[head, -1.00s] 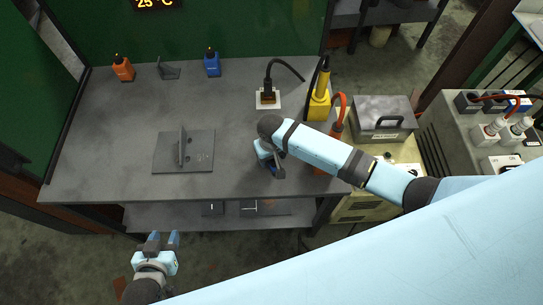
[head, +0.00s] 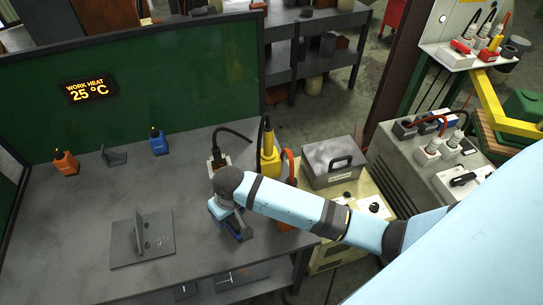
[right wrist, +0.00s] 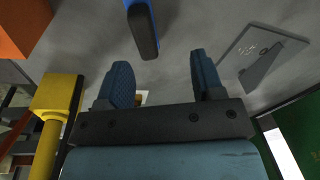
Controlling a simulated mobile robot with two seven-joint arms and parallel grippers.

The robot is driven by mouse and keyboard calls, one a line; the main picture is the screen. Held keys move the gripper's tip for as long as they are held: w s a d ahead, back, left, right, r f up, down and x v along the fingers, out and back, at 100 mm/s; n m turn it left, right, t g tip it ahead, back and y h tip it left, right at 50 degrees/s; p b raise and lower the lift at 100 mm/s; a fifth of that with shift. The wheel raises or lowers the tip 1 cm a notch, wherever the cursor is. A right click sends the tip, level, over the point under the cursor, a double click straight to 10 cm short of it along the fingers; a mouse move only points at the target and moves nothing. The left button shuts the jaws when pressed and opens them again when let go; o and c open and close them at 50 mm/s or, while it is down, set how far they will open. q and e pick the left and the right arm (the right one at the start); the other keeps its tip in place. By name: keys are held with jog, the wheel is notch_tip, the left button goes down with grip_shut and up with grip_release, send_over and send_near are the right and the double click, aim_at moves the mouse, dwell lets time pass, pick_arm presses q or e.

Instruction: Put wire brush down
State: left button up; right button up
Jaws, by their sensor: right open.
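My right gripper (head: 229,222) is low over the right part of the grey table, near its front edge. In the right wrist view its two fingers (right wrist: 165,78) stand apart with nothing between them. A blue bar with a dark end (right wrist: 143,30), which looks like the wire brush, lies beyond the fingertips and apart from them. Its bristles cannot be made out. In the head view my gripper and arm largely hide that spot. My left gripper is out of view.
A plate with an upright fin (head: 142,240) lies left of my right gripper.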

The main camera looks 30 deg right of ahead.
jog(key=s+f+t+y, duration=0.1)
jog(key=s, duration=0.1)
jog(key=s+f+t+y, duration=0.1)
jog(key=s+f+t, duration=0.1)
jog(key=s, duration=0.1)
jog(key=s+f+t, duration=0.1)
jog(key=s+t, duration=0.1)
jog(key=s, duration=0.1)
jog(key=shift+f+y, duration=0.3)
jog(key=shift+y, duration=0.1)
jog(key=s+d+r+n+t, duration=0.1)
jog(key=s+d+t, duration=0.4)
jog(key=s+d, duration=0.1)
jog(key=shift+s+d+r+h, duration=0.25)
jog(key=shift+s+h, duration=0.15)
jog(key=shift+s, duration=0.45)
